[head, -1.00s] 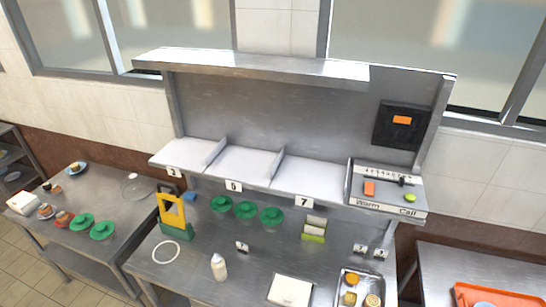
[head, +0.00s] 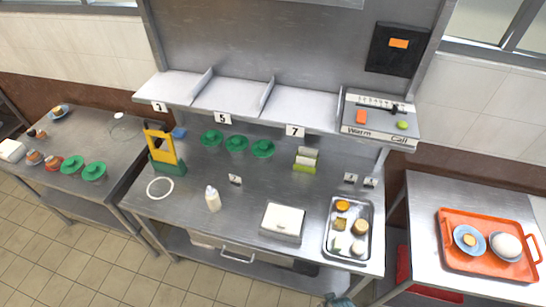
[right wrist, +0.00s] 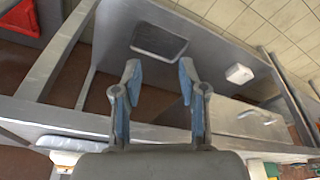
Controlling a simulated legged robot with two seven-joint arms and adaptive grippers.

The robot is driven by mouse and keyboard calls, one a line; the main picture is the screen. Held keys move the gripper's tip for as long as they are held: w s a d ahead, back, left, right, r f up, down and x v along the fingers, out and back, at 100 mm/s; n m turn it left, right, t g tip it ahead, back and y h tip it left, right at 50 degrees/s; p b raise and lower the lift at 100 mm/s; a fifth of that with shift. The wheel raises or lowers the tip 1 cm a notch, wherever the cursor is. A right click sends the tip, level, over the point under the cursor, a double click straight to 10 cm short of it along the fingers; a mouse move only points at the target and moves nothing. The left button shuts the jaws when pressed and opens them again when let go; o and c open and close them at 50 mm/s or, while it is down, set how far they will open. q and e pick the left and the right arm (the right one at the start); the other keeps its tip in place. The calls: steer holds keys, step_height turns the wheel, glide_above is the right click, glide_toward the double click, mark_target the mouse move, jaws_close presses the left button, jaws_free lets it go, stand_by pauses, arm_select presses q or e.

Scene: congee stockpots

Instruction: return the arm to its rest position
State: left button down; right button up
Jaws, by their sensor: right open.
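My right gripper (right wrist: 159,75) shows in the right wrist view with its two blue fingers apart and nothing between them. Below the fingertips' far side I see a metal frame and floor tiles. A small blue-grey piece at the bottom edge of the head view, just below the steel counter's front edge, looks like part of my right arm or gripper. My left gripper is in neither view.
The steel counter (head: 130,196) holds a metal food tray (head: 334,253), a white-lidded box (head: 283,221), a bottle (head: 213,198) and green-lidded bowls (head: 237,144). An orange tray (head: 459,262) with dishes is on the right table. A left table (head: 62,188) has several dishes. Tiled floor is open at lower left.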

steer(key=s+d+f+g+b, duration=0.15)
steer(key=s+f, duration=0.25)
steer(key=f, duration=0.8)
steer(key=s+f+t+b, duration=0.15)
steer(key=s+f, duration=0.25)
steer(key=f, duration=0.7)
steer(key=s+d+f+g+b, duration=0.1)
steer(key=s+d+f+b, duration=0.1)
steer(key=s+f, duration=0.9)
steer(key=shift+s+f+g+b, duration=0.35)
steer(key=shift+s+b, duration=0.4)
steer(key=shift+s, duration=0.25)
steer(key=shift+d, duration=0.1)
steer(key=shift+c, duration=0.3)
